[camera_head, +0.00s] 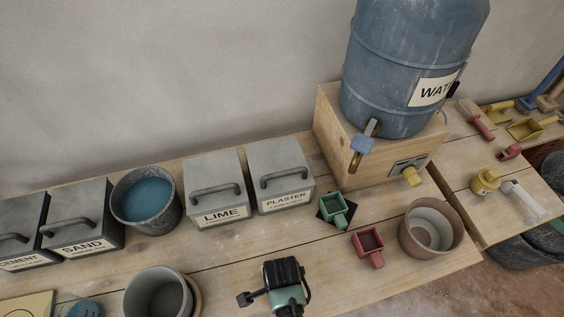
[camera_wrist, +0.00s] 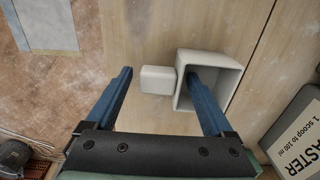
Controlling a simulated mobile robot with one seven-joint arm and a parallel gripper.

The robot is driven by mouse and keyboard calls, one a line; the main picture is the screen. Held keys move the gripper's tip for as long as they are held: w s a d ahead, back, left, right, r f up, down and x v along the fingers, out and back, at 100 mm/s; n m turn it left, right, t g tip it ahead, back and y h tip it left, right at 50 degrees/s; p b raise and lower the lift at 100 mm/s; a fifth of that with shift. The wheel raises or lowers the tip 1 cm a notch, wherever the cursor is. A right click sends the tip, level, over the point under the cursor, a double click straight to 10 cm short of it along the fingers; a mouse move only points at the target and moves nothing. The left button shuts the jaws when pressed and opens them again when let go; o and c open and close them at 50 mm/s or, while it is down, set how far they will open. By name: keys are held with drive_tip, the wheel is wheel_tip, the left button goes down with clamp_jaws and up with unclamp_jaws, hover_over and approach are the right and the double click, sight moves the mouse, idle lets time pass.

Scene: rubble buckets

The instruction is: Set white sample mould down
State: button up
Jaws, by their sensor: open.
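The white sample mould (camera_wrist: 233,68) shows in the wrist view as a square open-topped box on the pale wooden bench, its opening facing the camera. A small white block (camera_wrist: 158,80) adjoins its left side like a handle; I cannot tell whether they are one piece. My gripper (camera_wrist: 160,71) is open, with blue fingers on either side of the block. The right finger overlaps the box opening, and the left finger is clear of the block. In the head view my gripper (camera_head: 285,285) is at the bench's front, seen from behind, and the mould cannot be made out.
The plaster box (camera_head: 281,175) stands behind my gripper, beside the lime box (camera_head: 215,187). A grey bucket (camera_head: 138,297) is left; a red scoop (camera_head: 369,244), green scoop (camera_head: 337,207) and brown pot (camera_head: 408,240) are right. The bench edge is close in front.

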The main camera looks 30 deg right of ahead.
wheel_tip(320, 180, up, 12)
drive_tip(key=p, duration=0.1)
drive_tip(key=shift+r, duration=0.2)
idle(0.3)
